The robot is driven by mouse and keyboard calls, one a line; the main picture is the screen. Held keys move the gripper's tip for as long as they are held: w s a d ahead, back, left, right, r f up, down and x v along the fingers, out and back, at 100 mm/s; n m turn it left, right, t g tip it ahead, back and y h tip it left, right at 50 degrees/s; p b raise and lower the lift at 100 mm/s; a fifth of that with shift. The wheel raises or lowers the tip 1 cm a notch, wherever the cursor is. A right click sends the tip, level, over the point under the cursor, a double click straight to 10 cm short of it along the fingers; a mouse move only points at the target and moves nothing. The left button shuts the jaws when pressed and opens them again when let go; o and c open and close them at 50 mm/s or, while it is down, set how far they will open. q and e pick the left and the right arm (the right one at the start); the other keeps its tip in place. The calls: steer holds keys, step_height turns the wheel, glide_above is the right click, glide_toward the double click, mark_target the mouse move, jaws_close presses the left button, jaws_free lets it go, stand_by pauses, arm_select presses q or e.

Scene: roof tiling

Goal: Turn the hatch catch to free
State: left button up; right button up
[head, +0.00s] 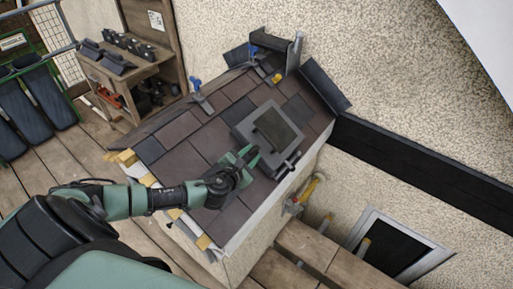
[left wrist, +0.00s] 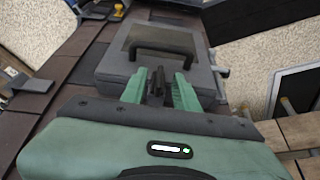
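The hatch (head: 242,134) is a grey framed box with a dark pane, set in the brown shingled roof. In the left wrist view the hatch (left wrist: 110,68) lies straight ahead, with a black bar handle (left wrist: 163,50) on top. A small dark upright piece, seemingly the catch (left wrist: 157,82), stands at its near edge. My left gripper (head: 249,156) is at that edge in the head view. In the left wrist view its two green fingers (left wrist: 159,85) stand apart on either side of the dark piece; whether they touch it is unclear. My right gripper is not in view.
A wooden shelf (head: 128,84) with dark tiles stands at the back left. A blue-topped tool (head: 201,96) lies on the shingles (head: 190,140). A rough wall (head: 390,80) rises behind the roof. A yellow-handled tool (head: 308,189) hangs below the right edge.

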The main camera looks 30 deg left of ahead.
mark_target(256, 149)
arm_select(q)
steer(key=shift+x, duration=2.3)
jaws_close()
